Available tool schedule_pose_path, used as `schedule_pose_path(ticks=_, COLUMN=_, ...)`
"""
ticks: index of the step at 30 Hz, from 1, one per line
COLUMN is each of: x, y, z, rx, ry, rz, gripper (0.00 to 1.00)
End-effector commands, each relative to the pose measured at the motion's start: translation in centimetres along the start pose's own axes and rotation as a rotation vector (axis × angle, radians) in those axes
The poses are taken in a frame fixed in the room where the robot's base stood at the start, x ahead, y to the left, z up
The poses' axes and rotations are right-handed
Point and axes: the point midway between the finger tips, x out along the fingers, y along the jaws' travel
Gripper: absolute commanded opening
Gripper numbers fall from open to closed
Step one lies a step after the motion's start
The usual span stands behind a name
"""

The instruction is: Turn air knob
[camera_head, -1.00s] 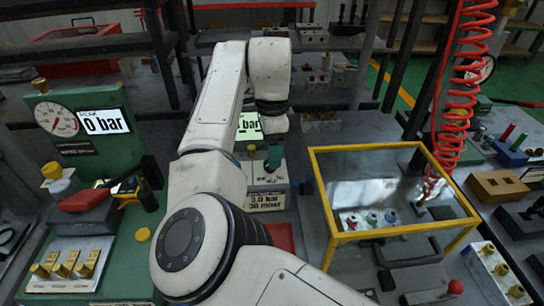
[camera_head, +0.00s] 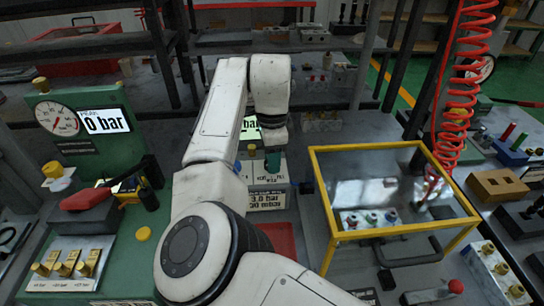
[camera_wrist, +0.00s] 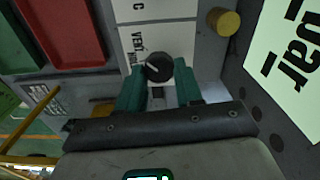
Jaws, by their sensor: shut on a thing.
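A round black knob (camera_wrist: 158,68) with a pale pointer mark sits on a light panel marked with a C and other lettering in the wrist view. My gripper (camera_wrist: 158,80) has its two teal fingers on either side of this knob, shut on it. In the head view my gripper (camera_head: 272,162) points down at the small valve block, just above its label plate (camera_head: 266,199). The knob is hidden there by the fingers.
A "bar" display (camera_wrist: 283,65) and a brass knob (camera_wrist: 223,21) lie right of the held knob. A red tray (camera_wrist: 68,32) lies to its left. In the head view, a yellow-framed clear box (camera_head: 390,147) stands close on the right, and a green gauge panel (camera_head: 100,150) on the left.

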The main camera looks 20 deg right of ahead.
Motion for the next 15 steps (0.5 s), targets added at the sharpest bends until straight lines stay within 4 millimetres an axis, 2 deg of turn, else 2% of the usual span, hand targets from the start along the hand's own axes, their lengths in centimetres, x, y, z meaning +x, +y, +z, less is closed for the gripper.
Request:
schedule_pose_path(ticks=1, x=-0.01, y=0.01, z=0.00, rx=0.000, ry=0.000, rz=0.001, gripper=0.19)
schedule_pose_path(ticks=6, x=-0.02, y=0.02, z=0.00, rx=0.000, ry=0.000, rz=0.001, gripper=0.05)
schedule_pose_path(ticks=15, x=-0.21, y=0.03, z=-0.06, rx=-0.046, ry=0.001, rz=0.003, gripper=0.05)
